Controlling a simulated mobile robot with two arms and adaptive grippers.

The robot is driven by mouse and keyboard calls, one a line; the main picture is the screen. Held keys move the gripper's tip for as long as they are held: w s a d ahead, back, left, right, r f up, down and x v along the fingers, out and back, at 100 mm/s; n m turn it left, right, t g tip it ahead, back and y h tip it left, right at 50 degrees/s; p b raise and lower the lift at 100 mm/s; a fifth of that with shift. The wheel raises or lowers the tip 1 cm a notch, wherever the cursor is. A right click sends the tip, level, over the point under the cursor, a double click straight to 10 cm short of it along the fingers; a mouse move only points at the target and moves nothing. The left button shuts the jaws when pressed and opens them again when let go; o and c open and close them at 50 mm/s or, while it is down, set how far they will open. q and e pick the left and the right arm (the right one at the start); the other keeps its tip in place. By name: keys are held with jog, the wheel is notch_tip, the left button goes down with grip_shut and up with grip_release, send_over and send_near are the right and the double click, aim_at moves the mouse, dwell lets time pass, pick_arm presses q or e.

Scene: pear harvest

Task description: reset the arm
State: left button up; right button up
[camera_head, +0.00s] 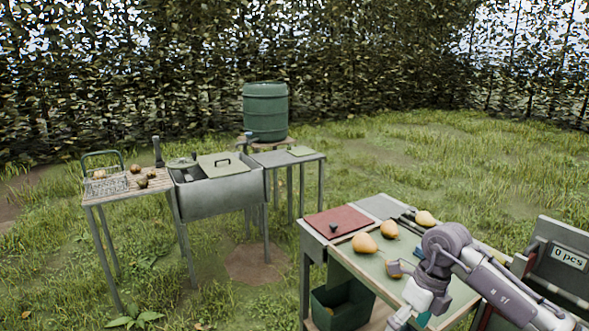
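My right arm comes in from the lower right over the near work table (345,250). The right gripper (399,270) is low over the table top, seen partly behind its own wrist; its fingers are small and overlap, so I cannot tell whether it is open or shut. Yellow-orange pears lie on the table: one at the back (425,218), one in the middle (389,229) and one at the front left (365,243). Another pear-coloured patch shows by the gripper fingers, partly hidden. My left gripper is not in view.
A red board (337,221) lies at the table's left end, and a green crate (342,306) stands beneath. A "0 pcs" display (569,257) is at the right. A metal sink (218,192), slatted table (128,190) and green barrel (265,112) stand farther back on grass.

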jog(key=w+a+f+m+t+y, duration=0.1)
jog(key=a+f+m+t+y, duration=0.2)
jog(key=a+f+m+y, duration=0.75)
notch_tip(320, 180, down, 17)
jog(key=d+m+t+h, duration=0.3)
jog(key=m+t, duration=0.6)
jog(key=m, duration=0.4)
jog(key=s+d+f+m+g+h, duration=0.1)
jog(key=s+d+f+m+h, duration=0.3)
jog(key=s+f, duration=0.45)
jog(key=s+d+f+m+g+h, duration=0.1)
jog(key=s+d+f+m+h, duration=0.2)
jog(key=s+f+m, duration=0.55)
jog(key=s+f+m+g+h, duration=0.1)
jog(key=s+f, duration=0.3)
jog(key=s, duration=0.6)
jog(key=s+f+m+g+h, duration=0.1)
jog(key=s+f+g, duration=0.3)
jog(key=s, duration=0.5)
jog(key=s+d+f+m+g+h, duration=0.1)
jog(key=s+f+g, duration=0.2)
jog(key=s, duration=0.7)
jog(key=shift+s+f, duration=0.3)
jog(key=shift+f, duration=0.6)
jog(key=shift+d, duration=0.1)
